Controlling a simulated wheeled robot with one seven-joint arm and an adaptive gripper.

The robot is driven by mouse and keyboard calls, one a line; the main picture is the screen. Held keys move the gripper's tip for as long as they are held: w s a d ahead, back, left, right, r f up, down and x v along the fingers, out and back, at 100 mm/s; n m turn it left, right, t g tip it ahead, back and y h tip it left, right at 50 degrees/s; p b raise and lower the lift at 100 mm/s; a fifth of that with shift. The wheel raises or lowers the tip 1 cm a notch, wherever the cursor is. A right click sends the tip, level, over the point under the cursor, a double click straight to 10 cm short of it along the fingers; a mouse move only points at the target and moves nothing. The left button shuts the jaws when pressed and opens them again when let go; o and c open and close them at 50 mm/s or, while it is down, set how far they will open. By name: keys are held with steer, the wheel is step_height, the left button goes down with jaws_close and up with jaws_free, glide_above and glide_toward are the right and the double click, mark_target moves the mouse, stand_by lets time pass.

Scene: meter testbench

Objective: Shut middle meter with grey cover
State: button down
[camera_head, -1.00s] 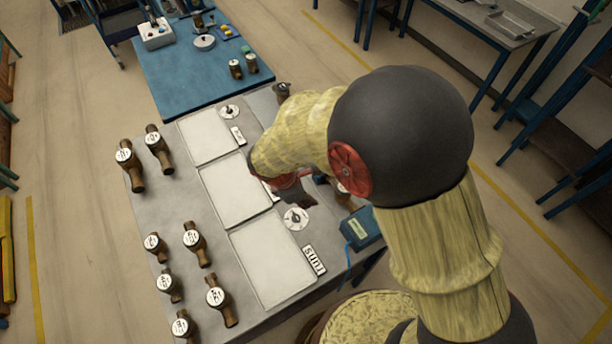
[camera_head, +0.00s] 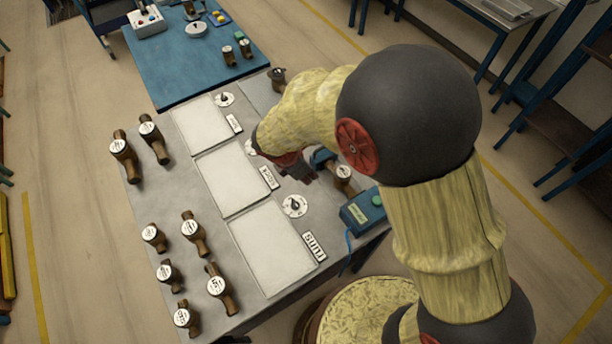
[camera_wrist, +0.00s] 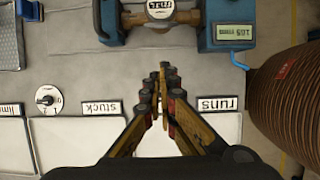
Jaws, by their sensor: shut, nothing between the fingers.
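My gripper (camera_wrist: 162,75) is shut and empty, in the middle of the wrist view. In the head view my gripper (camera_head: 308,178) is partly hidden behind my arm, above the right side of the grey bench. A brass meter (camera_wrist: 160,10) with a round white dial sits between blue clamp parts, just beyond the fingertips and apart from them. The same meter (camera_head: 343,173) shows beside my gripper in the head view. Its dial is uncovered. No grey cover can be made out. Several other brass meters, such as one (camera_head: 190,228), stand at the bench's left.
White trays, one (camera_head: 272,250) nearest, lie along the bench beside the signs "stuck" (camera_wrist: 101,108) and "runs" (camera_wrist: 217,104). A small knob dial (camera_head: 295,205) is beside the trays. A blue box (camera_head: 362,210) with a display stands at the right edge. A blue table (camera_head: 200,65) adjoins behind.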

steer(key=w+d+f+b, duration=0.1)
steer(key=d, duration=0.1)
steer(key=w+d+f+b, duration=0.1)
steer(key=d, duration=0.1)
steer(key=w+d+f, duration=0.1)
steer(key=w+d, duration=0.1)
steer(key=shift+b, duration=0.4)
steer(key=shift+w+d+f+p, duration=0.1)
steer(key=shift+w+d+p, duration=0.3)
steer(key=shift+d, duration=0.15)
stand_by(0.8)
stand_by(0.5)
step_height(320, 180, up, 7)
steer(key=p, duration=0.6)
stand_by(0.7)
